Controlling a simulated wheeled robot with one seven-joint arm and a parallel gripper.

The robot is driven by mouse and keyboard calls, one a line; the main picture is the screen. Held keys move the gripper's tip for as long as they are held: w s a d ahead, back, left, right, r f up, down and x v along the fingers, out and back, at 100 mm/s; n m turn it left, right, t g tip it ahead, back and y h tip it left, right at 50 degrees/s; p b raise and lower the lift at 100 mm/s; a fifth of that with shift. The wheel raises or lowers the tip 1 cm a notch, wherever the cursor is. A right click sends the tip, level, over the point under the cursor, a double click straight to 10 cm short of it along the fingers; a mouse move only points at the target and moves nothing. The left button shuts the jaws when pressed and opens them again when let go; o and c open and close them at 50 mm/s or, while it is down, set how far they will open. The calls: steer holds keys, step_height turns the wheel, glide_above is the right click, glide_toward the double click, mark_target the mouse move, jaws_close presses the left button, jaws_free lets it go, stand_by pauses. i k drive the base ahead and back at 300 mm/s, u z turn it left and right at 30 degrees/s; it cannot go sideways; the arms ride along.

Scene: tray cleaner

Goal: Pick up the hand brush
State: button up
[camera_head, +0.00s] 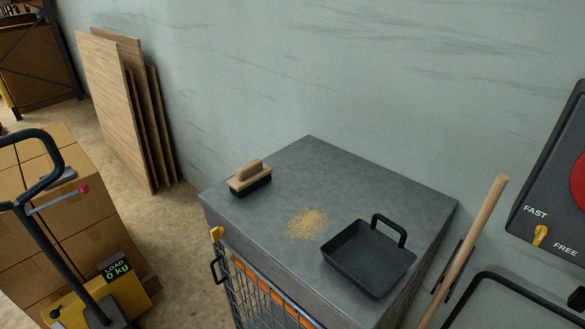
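The hand brush (250,179) lies at the left end of a grey tabletop (310,160). It has a wooden back with a raised wooden handle, and dark bristles face down on the surface. It stands clear of the other things on the top. My gripper is not in view.
A patch of yellowish crumbs (307,222) lies mid-table, and a black dustpan-like tray (367,258) with an upright handle sits to the right. A wooden pole (468,240) stands beyond the right edge. A pallet truck (95,300) and cardboard boxes (30,225) are at left.

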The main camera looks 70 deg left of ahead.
mark_target(251, 177)
steer(key=i, duration=0.15)
steer(key=u, duration=4.05)
steer(key=i, duration=0.95)
steer(key=z, duration=0.05)
